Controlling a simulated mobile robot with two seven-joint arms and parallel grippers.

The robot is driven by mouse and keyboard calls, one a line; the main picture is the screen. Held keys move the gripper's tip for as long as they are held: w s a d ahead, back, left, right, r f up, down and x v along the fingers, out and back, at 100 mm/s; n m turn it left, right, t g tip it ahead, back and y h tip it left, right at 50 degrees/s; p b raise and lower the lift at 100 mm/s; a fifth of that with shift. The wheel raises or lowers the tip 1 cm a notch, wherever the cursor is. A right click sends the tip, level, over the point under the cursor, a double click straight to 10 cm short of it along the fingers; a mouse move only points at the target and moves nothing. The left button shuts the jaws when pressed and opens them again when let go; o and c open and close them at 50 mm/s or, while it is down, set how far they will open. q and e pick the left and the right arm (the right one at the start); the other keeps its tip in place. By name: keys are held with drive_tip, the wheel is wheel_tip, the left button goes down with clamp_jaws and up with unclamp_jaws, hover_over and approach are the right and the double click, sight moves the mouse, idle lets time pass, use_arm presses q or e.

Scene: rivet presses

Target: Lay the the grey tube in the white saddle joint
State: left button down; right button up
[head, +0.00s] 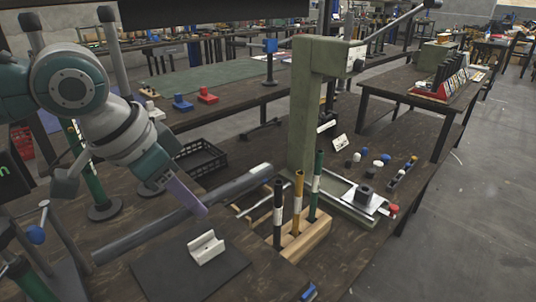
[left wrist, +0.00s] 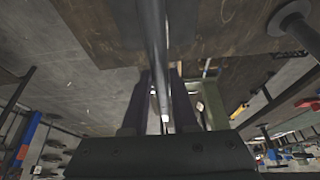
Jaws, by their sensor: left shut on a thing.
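The grey tube (head: 140,235) runs diagonally across the near left bench, from lower left up to the foot of the green press. My left gripper (head: 188,198) is shut on the tube near its middle. In the left wrist view, the tube (left wrist: 153,35) passes between the two fingers of the left gripper (left wrist: 158,105). The white saddle joint (head: 206,249) sits on a dark mat (head: 165,274), in front of the tube and apart from it. I cannot tell whether the tube is clear of the bench. My right gripper is not in view.
A wooden block (head: 305,238) with three upright striped rods stands right of the saddle. The green press (head: 304,120) rises behind it. A black crate (head: 198,158) is behind the tube. A green post (head: 96,185) stands at left. The mat around the saddle is clear.

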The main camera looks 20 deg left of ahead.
sight(185, 219)
use_arm(q)
drive_tip(key=shift+r+p, duration=0.2)
drive_tip(key=shift+p, duration=0.2)
drive_tip(key=shift+f+b, duration=2)
drive_tip(key=shift+f, duration=1.1)
drive_tip(key=shift+p, duration=1)
drive_tip(key=shift+f+b, duration=0.6)
drive_tip(key=shift+f, duration=0.4)
drive_tip(key=c, duration=0.6)
unclamp_jaws()
drive_tip(key=shift+r, duration=0.15)
